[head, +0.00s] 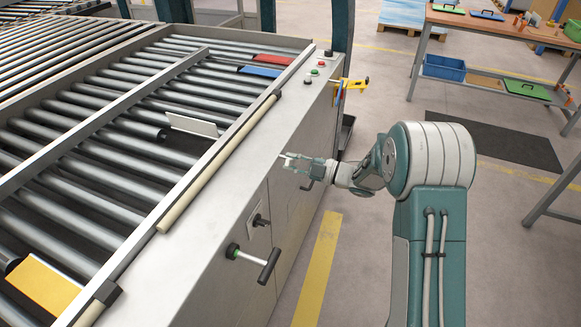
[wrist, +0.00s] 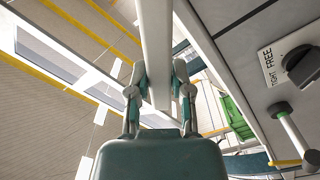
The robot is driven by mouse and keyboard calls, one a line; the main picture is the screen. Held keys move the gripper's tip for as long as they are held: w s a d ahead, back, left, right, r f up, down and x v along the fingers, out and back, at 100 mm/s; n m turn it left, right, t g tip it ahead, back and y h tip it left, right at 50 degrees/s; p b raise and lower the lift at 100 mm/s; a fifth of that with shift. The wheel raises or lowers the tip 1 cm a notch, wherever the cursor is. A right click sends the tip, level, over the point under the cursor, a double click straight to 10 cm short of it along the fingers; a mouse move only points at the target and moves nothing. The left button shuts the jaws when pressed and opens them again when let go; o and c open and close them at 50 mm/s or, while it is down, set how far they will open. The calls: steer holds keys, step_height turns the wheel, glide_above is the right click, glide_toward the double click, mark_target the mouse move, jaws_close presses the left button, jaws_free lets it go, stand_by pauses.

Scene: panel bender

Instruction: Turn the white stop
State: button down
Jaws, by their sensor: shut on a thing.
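A white plate (head: 193,124), which looks like the white stop, stands tilted between the conveyor rollers in the head view. My gripper (head: 287,160) is outside the conveyor, close to its grey side panel and apart from the plate. It is shut on a pale bar; a small pale piece (head: 292,155) shows at its fingertips. In the wrist view my gripper (wrist: 159,78) has one finger on each side of the pale bar (wrist: 156,40). What the bar joins to is hidden.
A black T-handle (head: 268,265) and a black knob (head: 260,220) stick out of the panel; a FREE/TIGHT label (wrist: 272,66) shows in the wrist view. A cream bar (head: 220,160) runs along the top edge. Red (head: 272,59) and yellow (head: 42,287) plates lie among rollers.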

steer(key=shift+w+d+r+m, duration=0.15)
steer(key=shift+w+d+m, duration=0.2)
steer(key=shift+m, duration=0.55)
steer(key=c, duration=0.5)
jaws_free()
steer(key=shift+w, duration=0.1)
steer(key=v, duration=1.2)
